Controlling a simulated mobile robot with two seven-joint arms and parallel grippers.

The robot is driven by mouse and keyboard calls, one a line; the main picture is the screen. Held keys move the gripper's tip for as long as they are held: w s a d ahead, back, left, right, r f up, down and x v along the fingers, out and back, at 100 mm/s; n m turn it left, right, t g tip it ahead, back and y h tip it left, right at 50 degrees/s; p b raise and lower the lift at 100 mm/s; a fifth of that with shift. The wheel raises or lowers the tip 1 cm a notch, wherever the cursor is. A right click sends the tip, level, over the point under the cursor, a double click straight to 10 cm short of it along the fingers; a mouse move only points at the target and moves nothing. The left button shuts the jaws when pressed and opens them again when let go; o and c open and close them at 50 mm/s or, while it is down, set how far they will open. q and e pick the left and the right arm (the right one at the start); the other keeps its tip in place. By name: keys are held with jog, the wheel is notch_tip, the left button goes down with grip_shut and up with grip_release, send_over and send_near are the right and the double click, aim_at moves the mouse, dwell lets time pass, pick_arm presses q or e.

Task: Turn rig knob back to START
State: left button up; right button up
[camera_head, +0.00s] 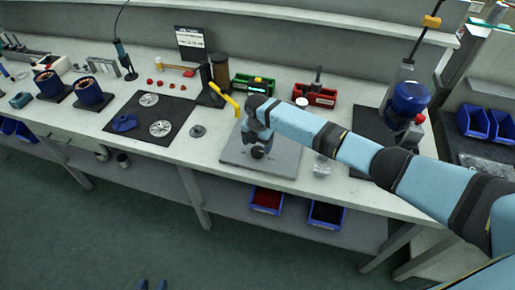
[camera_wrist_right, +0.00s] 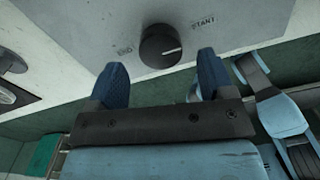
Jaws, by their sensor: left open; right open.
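The rig knob (camera_wrist_right: 160,46) is a round black knob with a white pointer line on the rig's grey plate (camera_wrist_right: 90,18). In the right wrist view the word END (camera_wrist_right: 125,50) is to its left and START (camera_wrist_right: 203,20) to its upper right. The pointer line points right, a little below START. My right gripper (camera_wrist_right: 161,78) is open, its blue fingers apart just below the knob in that view; whether they touch it is unclear. In the head view the right gripper (camera_head: 257,143) is over the plate (camera_head: 232,156). My left gripper (camera_head: 153,285) is open and empty at the bottom edge, away from the bench.
A yellow lever (camera_head: 225,99) rises left of my right arm. Green (camera_head: 254,83) and red (camera_head: 316,95) bins stand behind the plate. A black mat (camera_head: 126,107) with metal discs lies to the left. A blue-topped machine (camera_head: 409,98) stands to the right.

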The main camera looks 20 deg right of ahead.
aim_at(258, 150)
notch_tip(258, 150, up, 11)
jog(key=shift+f+b, duration=0.15)
jog(key=shift+b, duration=0.15)
jog(key=s+a+f+m+t+y+p, duration=0.1)
jog(key=s+a+f+m+t+y, duration=0.1)
jog(key=s+a+f+m, duration=0.4)
jog(key=s+a+f+m+t+y+p, duration=0.1)
jog(key=s+a+f+m+t+y, duration=0.15)
jog(key=s+f+m, duration=0.55)
jog(key=s+d+r+m+t, duration=0.1)
jog(key=s+d+m+t, duration=0.1)
jog(key=s, duration=0.5)
jog(key=s+d+m+t+h+p, duration=0.1)
jog(key=s+d+m+t, duration=0.1)
jog(key=s+d+m, duration=0.2)
jog(key=s+d+r+m+t+p, duration=0.1)
jog(key=s+d+m+t, duration=0.1)
jog(key=s, duration=0.8)
jog(key=shift+d+r+m, duration=0.35)
jog(key=shift+d+m, duration=0.05)
jog(key=shift+m, duration=0.5)
